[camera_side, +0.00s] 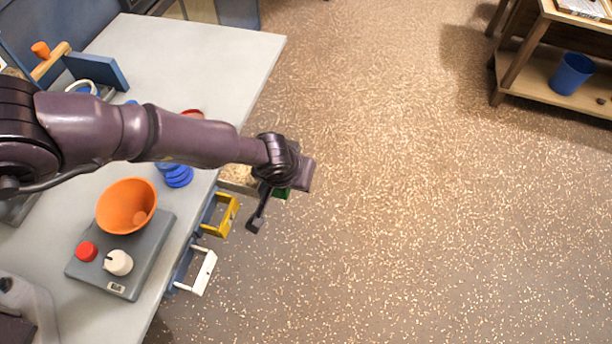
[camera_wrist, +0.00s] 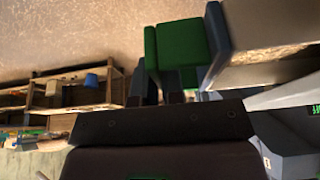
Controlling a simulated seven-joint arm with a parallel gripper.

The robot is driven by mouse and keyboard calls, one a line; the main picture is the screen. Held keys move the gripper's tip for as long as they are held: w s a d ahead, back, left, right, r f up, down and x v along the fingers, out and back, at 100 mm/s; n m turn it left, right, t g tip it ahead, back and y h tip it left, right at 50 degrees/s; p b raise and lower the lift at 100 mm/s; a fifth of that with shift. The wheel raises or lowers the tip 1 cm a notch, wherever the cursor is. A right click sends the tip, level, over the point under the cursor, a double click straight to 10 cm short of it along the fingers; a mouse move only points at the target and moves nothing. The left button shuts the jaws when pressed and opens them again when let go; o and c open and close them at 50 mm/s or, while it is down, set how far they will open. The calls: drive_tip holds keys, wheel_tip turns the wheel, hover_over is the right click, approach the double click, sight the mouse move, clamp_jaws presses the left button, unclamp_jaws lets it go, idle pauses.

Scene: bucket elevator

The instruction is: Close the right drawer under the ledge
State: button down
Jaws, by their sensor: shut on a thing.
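Under the ledge (camera_side: 245,60) edge, drawers with coloured handles stick out in the side view. The green handle (camera_side: 281,193) is farthest up the picture, mostly covered by my gripper (camera_side: 284,186). Its pale drawer (camera_side: 238,176) shows between the ledge and my gripper, so it stands open. In the wrist view the green handle (camera_wrist: 180,45) is directly ahead of my gripper (camera_wrist: 172,82), with the dark fingers against it. My gripper is shut on the green handle; the exact finger contact is partly hidden.
A yellow handle (camera_side: 233,215) and a white handle (camera_side: 204,272) also stick out past the ledge, close by. On the ledge are an orange bowl (camera_side: 127,205), a grey control box (camera_side: 151,250) and blue rings (camera_side: 178,177).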

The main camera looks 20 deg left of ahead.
drive_tip(key=a, duration=0.4)
drive_tip(key=shift+a, duration=0.25)
drive_tip(key=c, duration=1.2)
unclamp_jaws()
drive_tip(key=v, duration=1.3)
